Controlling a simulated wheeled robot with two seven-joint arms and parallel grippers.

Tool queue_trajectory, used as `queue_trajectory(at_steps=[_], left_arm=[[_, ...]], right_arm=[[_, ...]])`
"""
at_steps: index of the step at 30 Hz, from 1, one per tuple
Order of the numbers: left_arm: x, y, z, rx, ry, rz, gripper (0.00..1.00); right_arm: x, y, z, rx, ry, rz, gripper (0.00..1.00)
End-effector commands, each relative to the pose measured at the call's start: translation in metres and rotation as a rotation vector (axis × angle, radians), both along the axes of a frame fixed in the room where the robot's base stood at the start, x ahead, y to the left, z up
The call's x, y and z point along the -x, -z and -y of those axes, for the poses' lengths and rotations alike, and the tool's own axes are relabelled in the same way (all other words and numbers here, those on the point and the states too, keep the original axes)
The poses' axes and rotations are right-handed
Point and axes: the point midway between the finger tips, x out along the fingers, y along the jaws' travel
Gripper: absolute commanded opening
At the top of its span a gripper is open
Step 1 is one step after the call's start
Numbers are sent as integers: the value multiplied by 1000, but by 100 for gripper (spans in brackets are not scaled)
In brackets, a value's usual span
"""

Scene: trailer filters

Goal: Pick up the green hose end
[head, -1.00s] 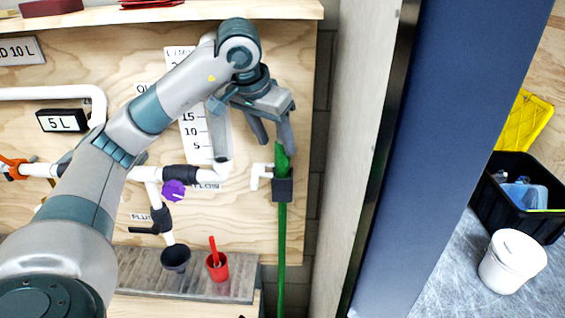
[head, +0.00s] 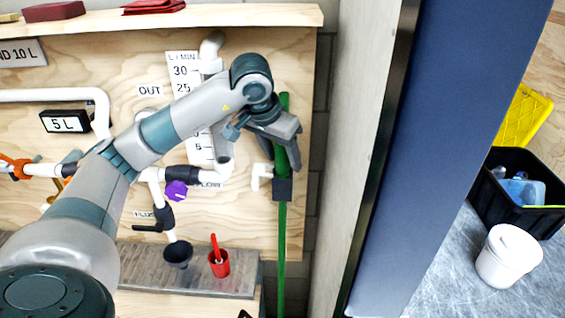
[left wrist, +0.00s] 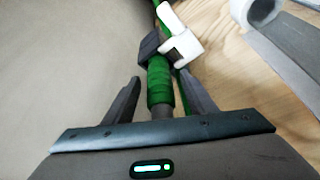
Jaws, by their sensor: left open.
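The green hose (head: 282,240) runs upright along the right edge of the plywood panel. Its thicker green end (left wrist: 160,84) passes through a dark holder (head: 282,189) with a white bracket (head: 260,175). My left gripper (head: 283,160) is at the hose end just above the holder. In the left wrist view the open fingers of my left gripper (left wrist: 160,88) stand on both sides of the hose end, with a gap on each side. The wrist partly hides the hose end in the head view. My right gripper is not in view.
The plywood panel (head: 110,215) carries white pipes, a flow scale (head: 181,75) and a purple knob (head: 176,190). A grey wall (head: 350,150) rises close on the right.

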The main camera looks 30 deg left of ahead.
Motion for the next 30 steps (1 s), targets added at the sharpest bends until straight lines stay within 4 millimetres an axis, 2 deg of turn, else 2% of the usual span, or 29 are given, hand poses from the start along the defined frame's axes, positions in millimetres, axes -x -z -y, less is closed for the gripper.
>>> queue_trajectory(at_steps=[7, 8, 13, 14, 30], left_arm=[[0, 0, 0, 0, 0, 0, 51], [0, 0, 0, 0, 0, 0, 46], [0, 0, 0, 0, 0, 0, 5], [0, 0, 0, 0, 0, 0, 2], [-1, -9, 0, 1, -1, 3, 3]], right_arm=[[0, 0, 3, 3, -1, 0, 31], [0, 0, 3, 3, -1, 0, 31], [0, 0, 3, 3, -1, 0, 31], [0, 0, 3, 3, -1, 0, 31], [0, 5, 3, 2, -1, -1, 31]])
